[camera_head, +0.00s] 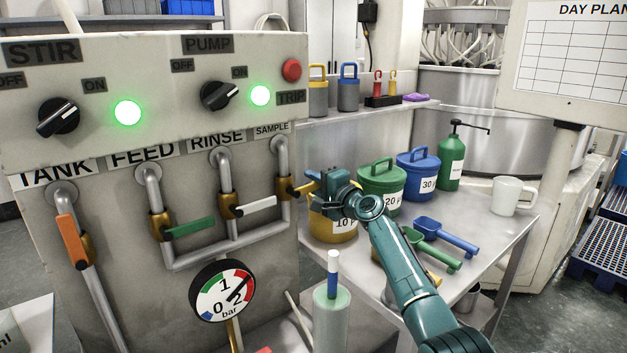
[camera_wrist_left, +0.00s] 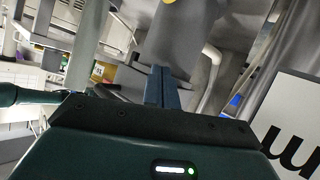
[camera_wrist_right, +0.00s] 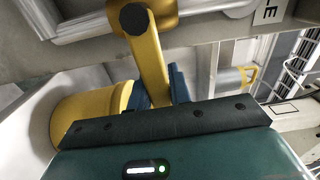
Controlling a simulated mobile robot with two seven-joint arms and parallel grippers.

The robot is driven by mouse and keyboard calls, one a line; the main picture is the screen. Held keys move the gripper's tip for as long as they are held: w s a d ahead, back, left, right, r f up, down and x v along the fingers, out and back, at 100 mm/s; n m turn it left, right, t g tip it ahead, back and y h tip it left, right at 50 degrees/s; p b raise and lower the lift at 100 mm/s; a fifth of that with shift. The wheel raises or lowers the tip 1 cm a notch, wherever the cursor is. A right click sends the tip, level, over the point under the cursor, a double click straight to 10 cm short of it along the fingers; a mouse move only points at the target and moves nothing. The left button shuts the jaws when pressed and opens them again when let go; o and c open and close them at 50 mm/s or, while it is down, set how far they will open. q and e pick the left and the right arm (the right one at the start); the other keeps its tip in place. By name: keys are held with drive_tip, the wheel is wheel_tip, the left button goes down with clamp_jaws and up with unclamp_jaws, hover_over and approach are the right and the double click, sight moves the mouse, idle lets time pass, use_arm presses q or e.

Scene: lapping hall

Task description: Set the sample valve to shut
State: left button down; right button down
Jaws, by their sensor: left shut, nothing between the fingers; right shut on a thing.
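The sample valve (camera_head: 284,187) is a brass body on the pipe under the SAMPLE label (camera_head: 272,131). Its yellow lever (camera_head: 303,189) sticks out to the right, roughly crosswise to the upright pipe. My right gripper (camera_head: 318,184) is shut on the lever's outer part, which is partly hidden behind the fingers in the head view. The right wrist view shows the yellow lever (camera_wrist_right: 149,60) running between the blue fingers, with its dark pivot at the top. My left gripper (camera_wrist_left: 163,86) is shut and empty in the left wrist view; it is outside the head view.
Beside it stand the rinse valve's white lever (camera_head: 256,207), the feed valve's green lever (camera_head: 190,228) and the tank valve's orange lever (camera_head: 68,241). A gauge (camera_head: 222,290) hangs below. A yellow tub (camera_head: 333,230) stands close under my right gripper, the green tub (camera_head: 381,186) just behind.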

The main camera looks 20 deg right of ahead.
drive_tip(key=shift+f, duration=0.15)
idle(0.3)
drive_tip(key=c, duration=1.3)
unclamp_jaws()
drive_tip(key=p+v, duration=0.2)
drive_tip(key=v, duration=1.1)
drive_tip(key=shift+s, duration=0.15)
